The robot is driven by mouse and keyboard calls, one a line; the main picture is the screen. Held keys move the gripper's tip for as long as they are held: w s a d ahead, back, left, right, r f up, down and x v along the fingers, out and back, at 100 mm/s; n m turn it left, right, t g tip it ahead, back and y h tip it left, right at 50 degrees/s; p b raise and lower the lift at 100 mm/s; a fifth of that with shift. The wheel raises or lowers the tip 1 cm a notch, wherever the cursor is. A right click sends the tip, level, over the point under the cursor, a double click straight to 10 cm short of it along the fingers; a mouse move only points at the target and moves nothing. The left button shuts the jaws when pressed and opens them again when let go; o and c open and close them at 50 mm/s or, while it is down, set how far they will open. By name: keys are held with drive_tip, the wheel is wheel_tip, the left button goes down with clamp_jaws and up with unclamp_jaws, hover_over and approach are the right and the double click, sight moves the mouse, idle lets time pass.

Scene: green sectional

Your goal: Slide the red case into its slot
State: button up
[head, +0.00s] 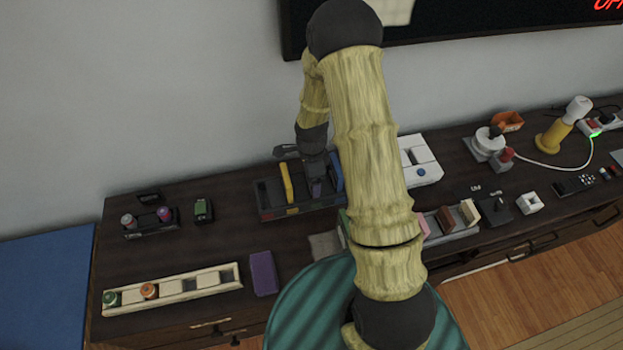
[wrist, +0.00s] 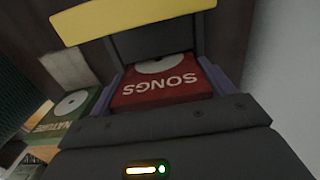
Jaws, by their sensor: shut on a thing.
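The red case (wrist: 160,88), marked SONGS with a white disc, sits between purple strips at its left and right in the wrist view. My gripper (head: 316,186) is shut on it and points down into a dark rack (head: 268,207) on the sideboard. In the head view my gripper is between a yellow upright piece (head: 287,182) and a blue one (head: 337,172). The yellow piece also crosses the top of the wrist view (wrist: 130,18). The case's lower end and the slot's inside are hidden, so I cannot tell how deep it is.
A green case (wrist: 75,105) marked NATURE lies beside the rack. A purple block (head: 262,273) and a cream tray (head: 215,277) are at the front. A white device (head: 420,160) stands to the right of the rack.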

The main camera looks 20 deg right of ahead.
drive_tip(key=shift+r, duration=0.1)
wheel_tip(320, 180, up, 10)
drive_tip(key=shift+f+b, duration=0.1)
drive_tip(key=shift+b, duration=0.3)
idle(0.6)
